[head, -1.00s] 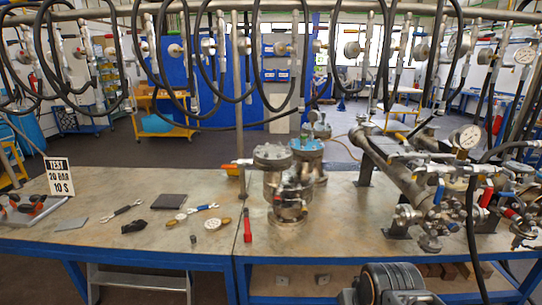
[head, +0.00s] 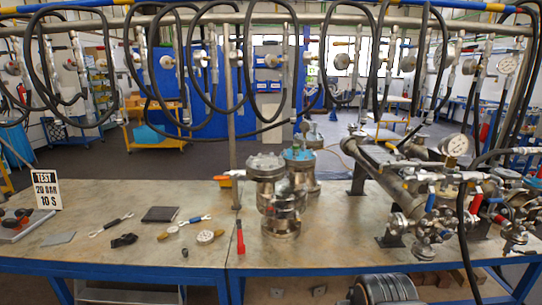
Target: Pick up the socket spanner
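Several hand tools lie on the metal-topped bench. A spanner with a dark middle and bright ends (head: 112,224) lies on the left, and a blue-handled spanner (head: 194,220) lies right of it. I cannot tell for sure which one is the socket spanner; the tool ends are too small to read. My gripper is not in view.
A test sign (head: 46,190) stands at left. Piping with a gauge (head: 456,145) fills the right. Black hoses hang above from a rail.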

